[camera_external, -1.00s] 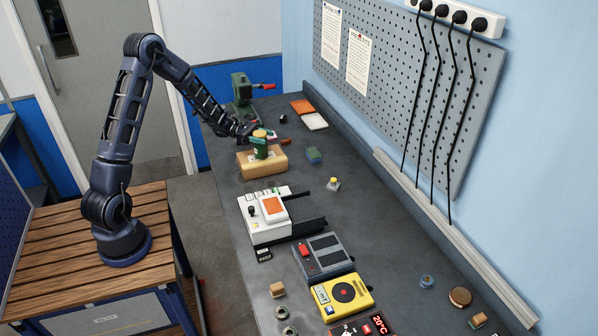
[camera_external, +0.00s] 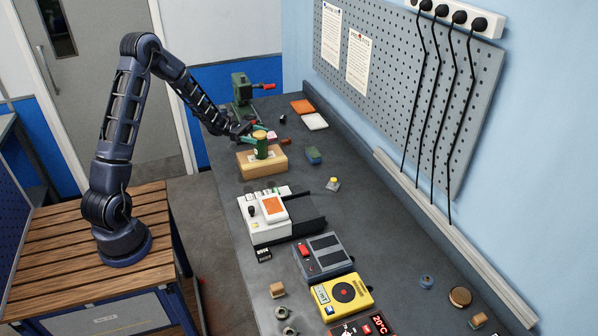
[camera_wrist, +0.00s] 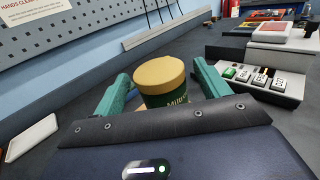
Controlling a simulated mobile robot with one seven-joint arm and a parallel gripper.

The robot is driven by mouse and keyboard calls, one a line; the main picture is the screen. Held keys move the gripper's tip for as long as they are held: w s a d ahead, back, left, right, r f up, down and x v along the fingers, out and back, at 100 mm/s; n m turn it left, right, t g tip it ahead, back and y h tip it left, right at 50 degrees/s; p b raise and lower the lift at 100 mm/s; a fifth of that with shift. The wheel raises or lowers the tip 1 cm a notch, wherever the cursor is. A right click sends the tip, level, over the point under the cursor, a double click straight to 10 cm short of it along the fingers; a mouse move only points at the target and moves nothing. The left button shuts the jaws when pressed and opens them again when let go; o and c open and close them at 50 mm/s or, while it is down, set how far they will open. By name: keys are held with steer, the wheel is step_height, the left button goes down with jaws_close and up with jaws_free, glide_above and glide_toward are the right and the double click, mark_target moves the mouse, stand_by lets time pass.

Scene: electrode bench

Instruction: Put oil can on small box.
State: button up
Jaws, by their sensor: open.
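The oil can (camera_external: 261,150) is a green can with a tan-gold lid. It stands upright on top of the small box (camera_external: 262,164), a light brown box near the far end of the bench. In the wrist view the can (camera_wrist: 163,92) sits between my gripper's two teal fingers, with a gap visible beside the right finger. My gripper (camera_external: 254,137) is open around or just behind the can. In the wrist view the gripper (camera_wrist: 160,90) hides the can's lower part and most of the box.
A white device (camera_external: 262,218) stands on the bench nearer the camera. A green vise (camera_external: 243,92) is behind the gripper. White and orange plates (camera_external: 315,121) lie farther back.

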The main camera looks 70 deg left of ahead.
steer(key=v, duration=0.9)
steer(key=s+d+r+m+g+y, duration=0.1)
steer(key=s+d+r+m+g, duration=0.25)
steer(key=d, duration=0.45)
steer(key=s+d+r+m+g+y, duration=0.1)
steer(key=s+d+r+m+g, duration=0.3)
steer(key=d, duration=0.5)
steer(key=s+d+r+m+g+y, duration=0.1)
steer(key=s+d+r+m+g, duration=0.15)
steer(key=d+m, duration=0.4)
steer(key=s+d+r+m+y, duration=0.2)
steer(key=s+m+y, duration=0.1)
steer(key=s, duration=0.3)
steer(key=s+d+r+m+t+y, duration=0.1)
steer(key=s+d+r+m+y, duration=0.2)
steer(key=s+m, duration=0.2)
steer(key=s+d+r+m+y, duration=0.2)
steer(key=s+m, duration=0.3)
steer(key=s, duration=0.3)
steer(key=shift+s+d+r+t+y, duration=0.2)
steer(key=shift+d+r+t+y, duration=0.2)
steer(key=shift+y, duration=0.5)
